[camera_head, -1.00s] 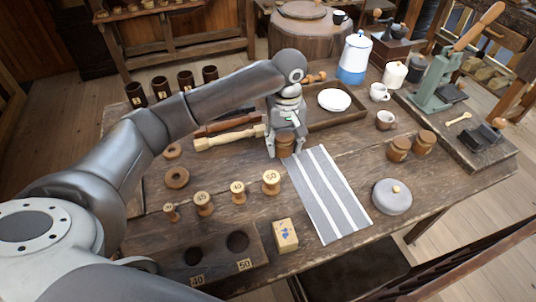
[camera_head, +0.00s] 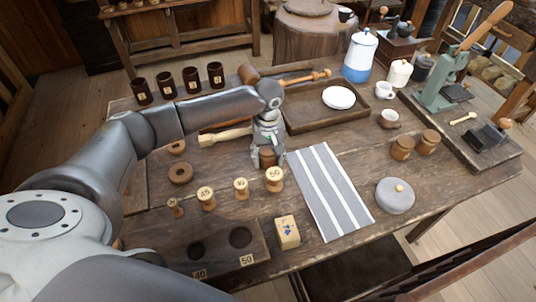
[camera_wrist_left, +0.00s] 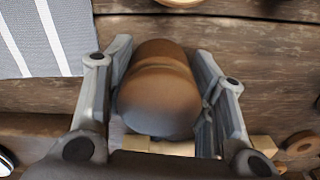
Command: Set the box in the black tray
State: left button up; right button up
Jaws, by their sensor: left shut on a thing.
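My left gripper (camera_head: 268,153) is shut on a round brown turned wooden piece (camera_head: 267,159), left of the striped cloth and behind the spool marked 50. In the left wrist view the piece (camera_wrist_left: 158,92) sits between both fingers (camera_wrist_left: 160,105). I cannot tell whether it touches the table. A small pale wooden box with a blue motif (camera_head: 287,233) lies near the table's front edge, apart from the gripper. A small black tray-like thing (camera_head: 487,138) is on the board at the far right; I cannot tell if it is the black tray. My right gripper is out of view.
Several numbered spools (camera_head: 241,188) stand in front of the gripper, above a dark board with holes (camera_head: 215,262). The striped cloth (camera_head: 330,190) lies right. A brown tray (camera_head: 310,121) is behind.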

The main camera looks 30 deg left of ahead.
pick_arm(q)
jog(key=o, duration=0.6)
jog(key=shift+f, duration=0.1)
jog(key=o, duration=0.4)
